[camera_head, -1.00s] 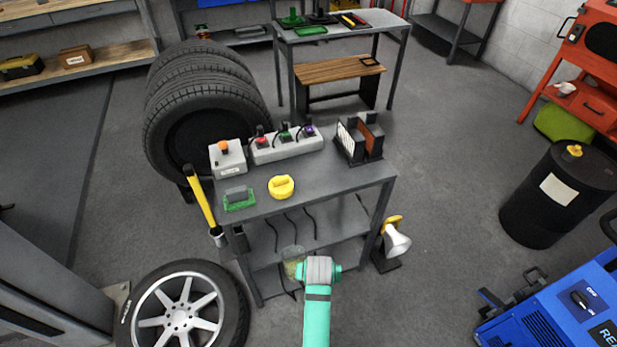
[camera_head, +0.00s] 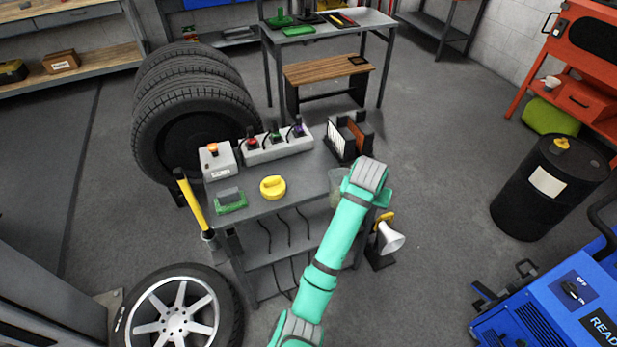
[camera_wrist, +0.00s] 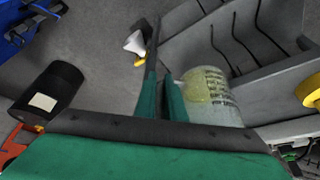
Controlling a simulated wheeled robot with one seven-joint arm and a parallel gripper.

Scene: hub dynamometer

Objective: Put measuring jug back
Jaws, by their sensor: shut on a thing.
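The measuring jug (camera_head: 337,187) is a clear, see-through vessel at the right end of the grey cart, partly hidden behind my arm in the head view. In the wrist view the jug (camera_wrist: 208,98) shows printed marks and a yellowish tint, just right of my fingers. My gripper (camera_wrist: 162,82) is shut on the jug, apparently at its handle, which the fingers hide. In the head view my wrist covers most of the gripper. I cannot tell whether the jug is over the cart top (camera_head: 308,178) or just in front of its edge.
On the cart top stand a yellow round object (camera_head: 272,188), a green-based block (camera_head: 230,202), a grey button box (camera_head: 217,160), a socket strip (camera_head: 277,146) and a dark rack (camera_head: 350,138). A white-and-yellow lamp-like object (camera_head: 389,238) stands right of the cart. A black drum (camera_head: 541,195) is farther right.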

